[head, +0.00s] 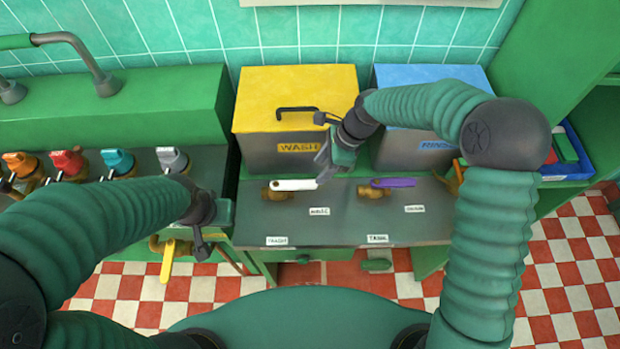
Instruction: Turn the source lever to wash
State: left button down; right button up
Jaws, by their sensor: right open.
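A white lever (293,185) on a brass valve lies across the grey counter in front of the yellow-lidded WASH box (296,110). A purple lever (393,182) on a second brass valve is to its right, in front of the blue-lidded RINSE box (436,147). I cannot tell from the small counter labels which is the source lever. My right gripper (322,174) is open at the right end of the white lever; I cannot tell whether it touches. My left gripper (203,245) is at the left counter's front edge, right of a yellow lever (167,262); its jaws are unclear.
Several coloured valve knobs (118,161) line the left counter. A green pipe handle (18,41) is at the back left. A blue tray (567,150) sits on the right shelf. The counter between the two levers and its front edge is mostly clear. The floor is red-and-white checked.

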aim_at(304, 183)
jog(key=x, duration=0.2)
jog(key=a+x, duration=0.1)
jog(key=x, duration=0.5)
jog(key=shift+w+a+r, duration=0.1)
jog(key=shift+a+r, duration=0.15)
jog(key=shift+a, duration=0.15)
jog(key=shift+f, duration=0.15)
jog(key=shift+d+f, duration=0.2)
jog(key=shift+d, duration=0.4)
jog(key=shift+c, duration=1)
jog(key=shift+a, duration=0.4)
grip_shut()
pick_arm(q)
jog(key=shift+w+a+f, duration=0.2)
jog(key=shift+a+f, duration=0.1)
jog(key=shift+a, duration=0.35)
pick_arm(e)
jog(key=shift+d+r, duration=0.1)
jog(key=shift+d, duration=0.05)
